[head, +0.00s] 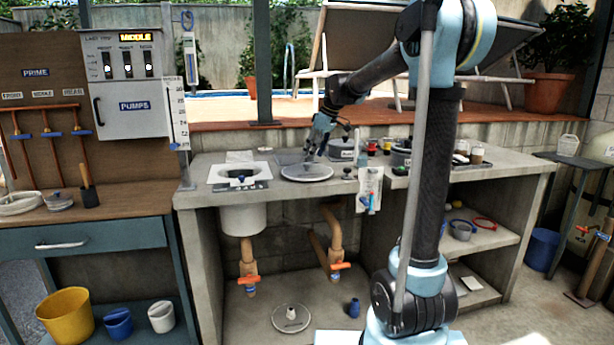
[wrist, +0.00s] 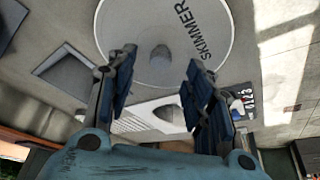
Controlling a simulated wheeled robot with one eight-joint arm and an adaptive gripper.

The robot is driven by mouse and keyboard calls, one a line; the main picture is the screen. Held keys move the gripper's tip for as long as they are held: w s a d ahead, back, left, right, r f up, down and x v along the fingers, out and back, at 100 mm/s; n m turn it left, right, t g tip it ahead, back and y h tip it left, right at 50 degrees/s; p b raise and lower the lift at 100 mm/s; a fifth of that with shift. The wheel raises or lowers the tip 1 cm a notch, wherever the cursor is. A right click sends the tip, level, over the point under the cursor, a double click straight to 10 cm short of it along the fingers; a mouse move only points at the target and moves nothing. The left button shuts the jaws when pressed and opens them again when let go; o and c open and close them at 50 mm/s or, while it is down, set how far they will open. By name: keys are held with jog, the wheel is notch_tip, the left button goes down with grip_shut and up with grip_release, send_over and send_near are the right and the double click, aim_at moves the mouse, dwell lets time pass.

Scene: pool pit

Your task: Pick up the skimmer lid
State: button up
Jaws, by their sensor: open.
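The skimmer lid (head: 307,173) is a round pale disc lying flat on the concrete counter. In the wrist view the lid (wrist: 128,38) fills the upper middle, with the word SKIMMER printed near its right side and a grey knob (wrist: 161,55) at its centre. My gripper (head: 310,158) is over the lid, pointing down. In the wrist view its two fingers (wrist: 160,62) are open and apart, with the knob showing between their tips. No contact with the knob is visible, and the height above it is hard to judge.
A square white frame with a basin (head: 240,172) sits left of the lid on the counter (head: 205,203). A grey pot (head: 342,150) and several small jars stand behind and to the right. Another round lid (head: 290,318) lies on the floor below.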

aim_at(307, 169)
jog(key=shift+x, duration=2.7)
jog(key=shift+a+r, duration=0.1)
jog(key=shift+a, duration=0.1)
grip_shut()
